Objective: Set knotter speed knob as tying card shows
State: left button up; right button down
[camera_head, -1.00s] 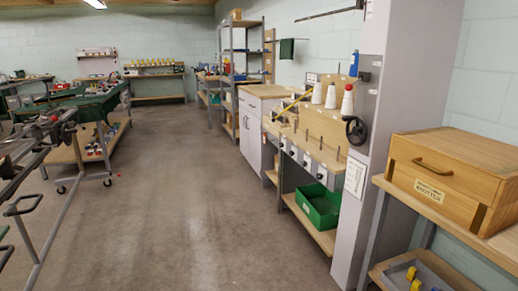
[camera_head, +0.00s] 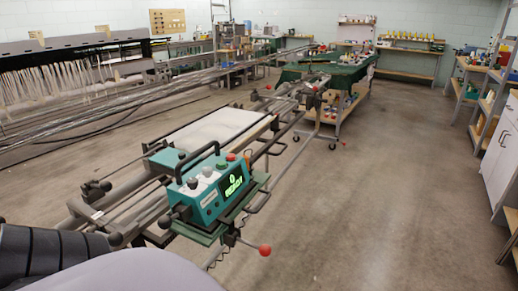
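The knotter (camera_head: 205,196) is a teal box on a rail frame, left of the picture's middle. Its front has a lit green display (camera_head: 233,185), too small to read. On its sloped top are pale round knobs (camera_head: 208,171), a green button (camera_head: 221,166) and a red button (camera_head: 231,157). I cannot tell which knob sets the speed or where it points. A black handle arches behind them. I cannot make out a tying card. Neither of my grippers is in view.
A lever with a red ball (camera_head: 265,250) juts out at the knotter's front right. The rail frame (camera_head: 285,130) runs back to a green-covered table (camera_head: 325,76). A loom with white threads (camera_head: 70,85) stands at far left. The floor (camera_head: 400,180) at right is clear.

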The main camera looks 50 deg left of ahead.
aim_at(207, 172)
jog(key=u, duration=2.05)
jog(key=i+l, duration=0.1)
jog(key=l, duration=0.35)
jog(key=i+l, duration=0.1)
jog(key=l, duration=0.35)
jog(key=i+l, duration=0.1)
jog(key=l, duration=0.35)
jog(key=i+l+z, duration=0.1)
jog(key=l, duration=0.35)
